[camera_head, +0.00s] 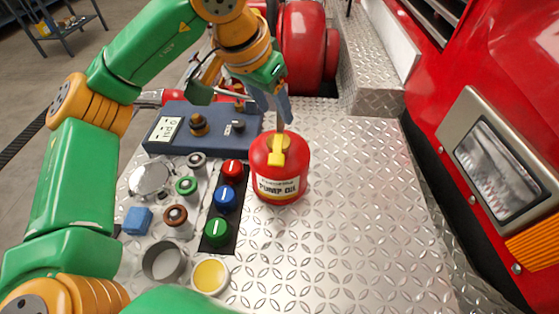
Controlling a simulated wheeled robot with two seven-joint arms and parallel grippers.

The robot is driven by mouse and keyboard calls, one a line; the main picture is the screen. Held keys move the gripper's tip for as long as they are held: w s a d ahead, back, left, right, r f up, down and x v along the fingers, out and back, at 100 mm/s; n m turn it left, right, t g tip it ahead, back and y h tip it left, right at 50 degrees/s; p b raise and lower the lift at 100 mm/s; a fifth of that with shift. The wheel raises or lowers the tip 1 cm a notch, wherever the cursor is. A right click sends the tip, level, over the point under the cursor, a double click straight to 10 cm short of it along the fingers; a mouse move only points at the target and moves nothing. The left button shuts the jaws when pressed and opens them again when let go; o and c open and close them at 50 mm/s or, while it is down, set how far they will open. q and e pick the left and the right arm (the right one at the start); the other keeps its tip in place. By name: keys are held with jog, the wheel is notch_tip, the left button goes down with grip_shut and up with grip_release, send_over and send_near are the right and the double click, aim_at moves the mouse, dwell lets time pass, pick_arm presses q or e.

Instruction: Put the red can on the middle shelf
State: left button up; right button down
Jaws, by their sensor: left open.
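The red can (278,178) has a yellow cap and spout and a label reading "PUMP OIL". It stands upright on the diamond-plate metal bumper (350,220). My left gripper (277,108) is open just above and behind the can's top, with one finger close to the yellow spout. I cannot tell whether it touches. My right gripper is not in view. I cannot make out a middle shelf for certain; a blue-grey rack (62,33) stands on the floor at the far upper left.
A blue box with knobs (165,128) lies left of the can. Red, blue and green round knobs (224,198), several metal fittings, a blue cube (137,221) and a yellow-filled cup (210,276) crowd the left. The plate right of the can is clear, bounded by the red truck (480,55).

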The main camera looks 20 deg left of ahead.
aim_at(277, 118)
pick_arm(q)
jog(key=p+x, duration=0.1)
jog(key=x, duration=0.2)
jog(key=p+x, duration=0.1)
jog(key=x, duration=0.1)
jog(key=shift+w+a+f, duration=0.2)
jog(key=shift+f, duration=0.15)
jog(key=shift+w+f, duration=0.2)
jog(key=shift+f, duration=0.25)
grip_shut()
jog(key=shift+r, duration=0.15)
dwell(0.4)
